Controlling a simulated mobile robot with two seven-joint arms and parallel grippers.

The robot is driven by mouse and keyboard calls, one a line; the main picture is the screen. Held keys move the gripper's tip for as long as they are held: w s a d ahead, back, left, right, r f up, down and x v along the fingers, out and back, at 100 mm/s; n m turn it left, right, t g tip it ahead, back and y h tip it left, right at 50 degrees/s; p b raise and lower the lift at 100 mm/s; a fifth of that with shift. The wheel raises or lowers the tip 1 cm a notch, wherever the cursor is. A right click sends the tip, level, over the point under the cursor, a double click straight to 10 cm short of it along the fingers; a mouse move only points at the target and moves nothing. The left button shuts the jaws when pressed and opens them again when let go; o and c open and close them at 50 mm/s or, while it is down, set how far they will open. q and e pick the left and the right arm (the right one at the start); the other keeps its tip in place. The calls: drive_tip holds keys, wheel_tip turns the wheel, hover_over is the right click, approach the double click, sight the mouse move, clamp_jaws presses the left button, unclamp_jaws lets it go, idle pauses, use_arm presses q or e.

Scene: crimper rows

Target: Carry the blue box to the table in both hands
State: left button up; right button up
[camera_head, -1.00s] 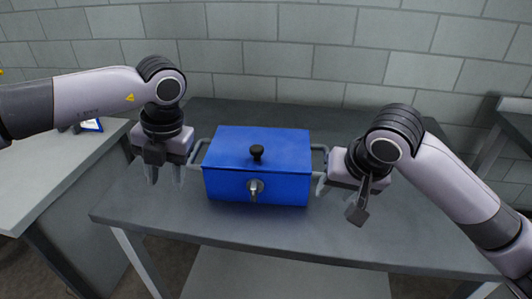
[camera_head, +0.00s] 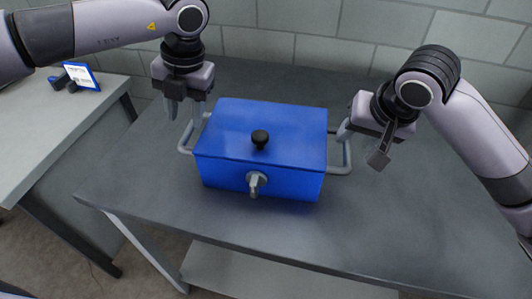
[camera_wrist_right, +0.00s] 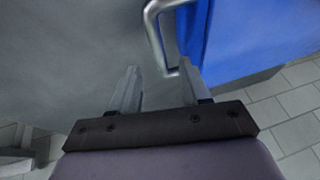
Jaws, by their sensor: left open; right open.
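The blue box (camera_head: 262,135) sits on a dark grey table (camera_head: 150,185). It has a black knob (camera_head: 260,138) on its lid, a grey tap-like fitting (camera_head: 254,182) in front, and a grey handle on each side. My left gripper (camera_head: 184,108) is open and empty, above and beside the left handle (camera_head: 186,140). My right gripper (camera_head: 362,143) is open by the right handle (camera_head: 346,160). In the right wrist view, part of the right handle (camera_wrist_right: 155,32) shows between or just beyond the right gripper's fingers (camera_wrist_right: 158,85); contact cannot be told.
A lighter table (camera_head: 50,130) at the left holds a small device with a blue-edged display (camera_head: 80,77). A gap separates the two tables. A block wall (camera_head: 300,40) stands behind. The dark table is bare around the box.

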sight(186, 133)
use_arm(q)
drive_tip(key=shift+f, duration=0.1)
use_arm(e)
drive_tip(key=shift+f, duration=0.1)
use_arm(q)
drive_tip(key=shift+w+a+f, duration=0.1)
drive_tip(key=shift+a+f, duration=0.15)
drive_tip(key=shift+f, duration=0.9)
drive_tip(key=shift+s+a+f, duration=0.1)
drive_tip(key=shift+a+f, duration=0.1)
drive_tip(key=shift+f, duration=0.95)
drive_tip(key=shift+w+a+f, duration=0.1)
drive_tip(key=shift+a+f, duration=0.15)
drive_tip(key=shift+f, duration=0.9)
use_arm(e)
drive_tip(key=shift+x, duration=3.55)
use_arm(q)
clamp_jaws()
use_arm(e)
drive_tip(key=c, duration=0.8)
clamp_jaws()
use_arm(q)
drive_tip(key=shift+w+r, duration=0.15)
drive_tip(key=shift+r, duration=0.1)
use_arm(e)
drive_tip(key=shift+w+r, duration=0.2)
drive_tip(key=shift+r, duration=0.1)
